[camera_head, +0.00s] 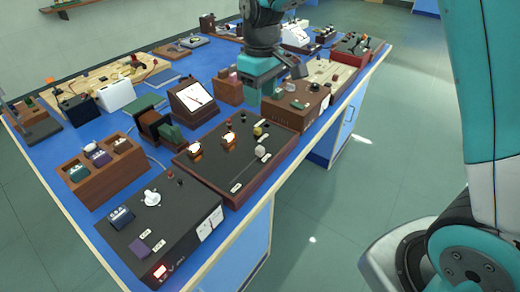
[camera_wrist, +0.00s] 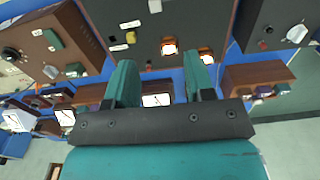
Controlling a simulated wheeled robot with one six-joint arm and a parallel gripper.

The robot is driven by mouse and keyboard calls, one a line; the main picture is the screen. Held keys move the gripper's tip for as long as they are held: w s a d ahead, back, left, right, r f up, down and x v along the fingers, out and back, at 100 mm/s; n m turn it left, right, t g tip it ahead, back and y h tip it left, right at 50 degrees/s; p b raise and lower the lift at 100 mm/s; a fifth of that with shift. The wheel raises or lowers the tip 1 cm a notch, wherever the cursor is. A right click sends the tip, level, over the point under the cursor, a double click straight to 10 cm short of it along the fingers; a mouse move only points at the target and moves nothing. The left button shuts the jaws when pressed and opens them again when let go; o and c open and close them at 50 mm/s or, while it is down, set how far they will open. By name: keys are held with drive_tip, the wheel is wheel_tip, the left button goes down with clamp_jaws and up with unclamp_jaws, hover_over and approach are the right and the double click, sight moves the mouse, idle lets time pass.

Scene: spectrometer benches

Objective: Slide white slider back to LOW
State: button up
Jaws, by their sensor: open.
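The white slider knob (camera_head: 260,151) stands on the slanted dark-topped panel box (camera_head: 213,172) with a wooden rim. A thin slot runs beside it, with small white labels whose words are too small to read. The knob also shows cut off at the top edge of the wrist view (camera_wrist: 154,5). A yellow knob (camera_head: 258,131) sits close to it, also in the wrist view (camera_wrist: 130,38). My gripper (camera_wrist: 162,82) is open and empty, its teal fingers apart. In the head view it hangs behind the panel box, apart from the slider.
Two lit orange lamps (camera_head: 229,138) stand on the panel. A power supply (camera_head: 160,230) is in front, a wooden rack of modules (camera_head: 105,170) to the left, a meter (camera_head: 192,100) behind. A brown box with a knob (camera_head: 297,103) stands behind right. Floor is clear right of the bench.

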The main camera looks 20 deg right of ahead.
sight(260, 148)
drive_tip(key=f, duration=0.6)
drive_tip(key=f+p, duration=0.1)
drive_tip(key=f, duration=0.5)
drive_tip(key=w+f, duration=0.1)
drive_tip(key=f, duration=0.5)
drive_tip(key=shift+d+f+p, duration=0.1)
drive_tip(key=shift+d+p, duration=0.05)
drive_tip(key=shift+p, duration=0.2)
